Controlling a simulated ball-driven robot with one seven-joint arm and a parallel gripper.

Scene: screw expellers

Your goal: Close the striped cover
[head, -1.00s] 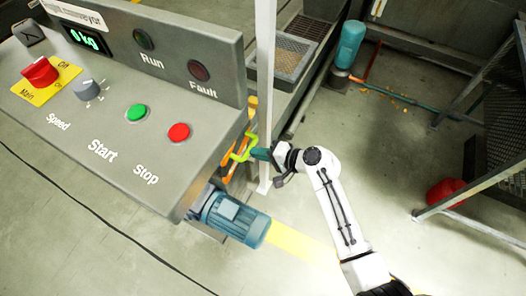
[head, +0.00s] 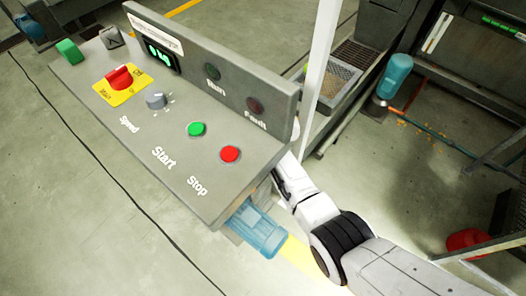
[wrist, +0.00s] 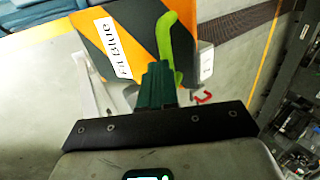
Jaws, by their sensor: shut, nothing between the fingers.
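The striped cover (wrist: 140,40), orange and black with a white label, fills the upper middle of the wrist view. A lime-green handle (wrist: 168,42) stands along its right side. My gripper (wrist: 154,68) has dark green fingers, shut with nothing between them, in front of the cover and just left of the handle's lower part. I cannot tell whether they touch either one. In the head view the gripper and cover are hidden behind the control console (head: 130,150) and my arm. How far the cover stands open is unclear.
A small red hooked part (wrist: 203,97) shows right of the fingers. In the head view a pale post (head: 322,70) rises close to my arm, and a blue motor (head: 255,232) sits below the console. Open floor (head: 400,190) lies to the right.

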